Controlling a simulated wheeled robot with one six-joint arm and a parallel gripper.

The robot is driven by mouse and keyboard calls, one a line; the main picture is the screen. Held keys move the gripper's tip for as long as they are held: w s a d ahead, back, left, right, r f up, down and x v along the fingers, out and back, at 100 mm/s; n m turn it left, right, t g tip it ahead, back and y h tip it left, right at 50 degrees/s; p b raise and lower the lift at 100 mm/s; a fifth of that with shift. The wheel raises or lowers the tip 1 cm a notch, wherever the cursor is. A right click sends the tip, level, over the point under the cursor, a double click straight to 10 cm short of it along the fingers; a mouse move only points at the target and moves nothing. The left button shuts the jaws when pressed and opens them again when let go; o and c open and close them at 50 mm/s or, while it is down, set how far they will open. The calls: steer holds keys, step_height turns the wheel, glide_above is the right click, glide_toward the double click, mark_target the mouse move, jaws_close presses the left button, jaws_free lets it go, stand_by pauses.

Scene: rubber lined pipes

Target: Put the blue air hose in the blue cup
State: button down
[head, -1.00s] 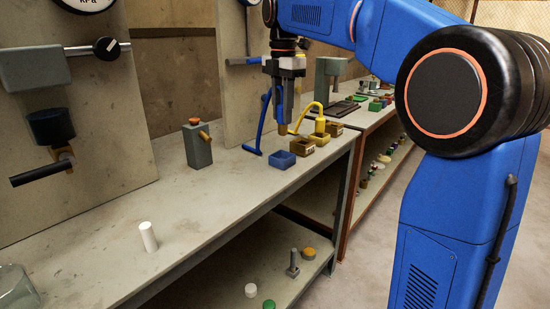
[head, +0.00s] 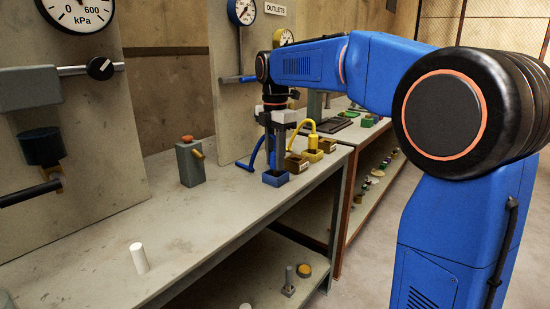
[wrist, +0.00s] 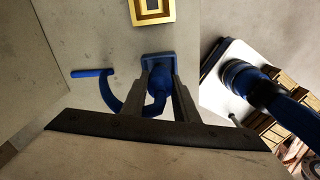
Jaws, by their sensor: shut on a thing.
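The blue air hose (head: 256,153) is held in my gripper (head: 274,163), which is shut on it. The hose also shows in the wrist view (wrist: 112,98), curving left from the fingers to a short straight end on the bench. The blue cup (head: 275,180) stands on the bench directly under the fingertips, near the front edge. In the wrist view, the cup (wrist: 158,57) is just beyond the tips of my gripper (wrist: 160,75). The fingers hide the held end, so I cannot tell how far it is inside the cup.
A grey block with an orange knob (head: 190,164) and a white cylinder (head: 139,258) stand left. Bench between them is clear.

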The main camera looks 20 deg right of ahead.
steer(key=shift+f, duration=0.1)
steer(key=c, duration=1.4)
jaws_free()
step_height(320, 180, up, 12)
steer(key=s+d+f+m+t, duration=0.1)
steer(key=s+d+f+m, duration=0.1)
steer(key=s+f+m, duration=0.5)
steer(key=s+d+f+m+t, duration=0.2)
steer(key=s+f+m, duration=0.5)
steer(key=s+f, duration=0.5)
steer(key=s+d+f+m+t, duration=0.1)
steer(key=s+d+f+m, duration=0.2)
steer(key=s+f+m, duration=0.5)
steer(key=shift+s+d+f+t, duration=0.15)
steer(key=shift+s+f, duration=0.2)
steer(key=shift+s, duration=0.7)
steer(key=shift+s+a+f+t, duration=0.1)
steer(key=shift+s+f, duration=0.25)
steer(key=shift+s, duration=0.75)
steer(key=shift+s+d+f+t, duration=0.15)
steer(key=shift+s+f, duration=0.2)
steer(key=shift+s, duration=0.7)
steer(key=shift+a, duration=0.1)
